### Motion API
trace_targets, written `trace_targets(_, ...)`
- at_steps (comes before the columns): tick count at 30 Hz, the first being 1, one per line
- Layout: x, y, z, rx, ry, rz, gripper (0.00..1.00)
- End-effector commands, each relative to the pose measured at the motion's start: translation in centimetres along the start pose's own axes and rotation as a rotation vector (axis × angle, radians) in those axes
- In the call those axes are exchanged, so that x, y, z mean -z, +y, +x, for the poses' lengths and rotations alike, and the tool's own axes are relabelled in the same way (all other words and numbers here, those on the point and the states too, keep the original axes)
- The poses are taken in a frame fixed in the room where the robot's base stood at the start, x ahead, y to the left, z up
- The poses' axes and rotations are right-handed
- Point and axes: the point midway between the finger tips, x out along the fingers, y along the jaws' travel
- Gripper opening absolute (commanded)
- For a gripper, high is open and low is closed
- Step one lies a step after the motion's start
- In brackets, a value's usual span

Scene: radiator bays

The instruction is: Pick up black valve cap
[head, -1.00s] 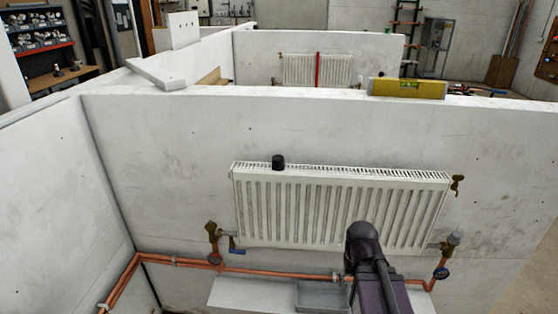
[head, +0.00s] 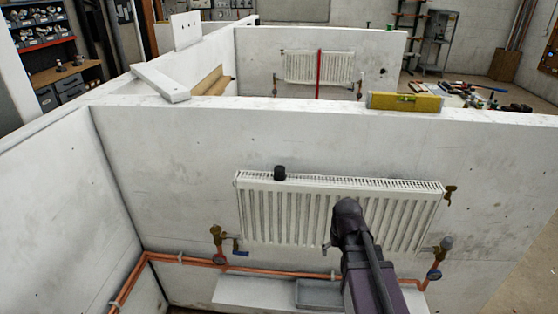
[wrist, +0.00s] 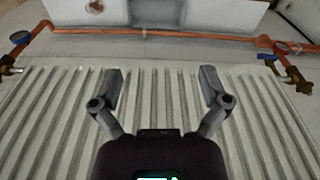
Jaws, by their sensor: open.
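The black valve cap (head: 280,172) stands on the top grille of the white radiator (head: 290,215), near its left end, in the head view. My arm reaches up from the bottom right in front of the radiator. In the head view my gripper is mostly hidden behind my arm's dark end. In the wrist view my gripper (wrist: 162,88) is open and empty, its two fingers wide apart over the radiator's ribbed front (wrist: 60,110). The cap does not show in the wrist view. In the head view it lies up and to the left of my arm's end.
Copper pipes (head: 290,272) run below the radiator, with valves at its lower left (head: 217,235) and lower right (head: 443,247). A grey tray (head: 318,293) sits on a white ledge below. A yellow spirit level (head: 404,101) lies on the wall top. The wall above the radiator is clear.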

Motion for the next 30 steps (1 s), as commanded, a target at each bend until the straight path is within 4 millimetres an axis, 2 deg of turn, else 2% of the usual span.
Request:
trace_targets(1, 1.2, -0.6, -2.1, 0.001, 0.012, -0.011, 0.95)
trace_targets(17, 9.0, -6.2, -12.1, 0.017, 0.127, -0.103, 0.95)
trace_targets(30, 15.0, -11.8, -20.7, 0.037, 0.222, -0.177, 0.95)
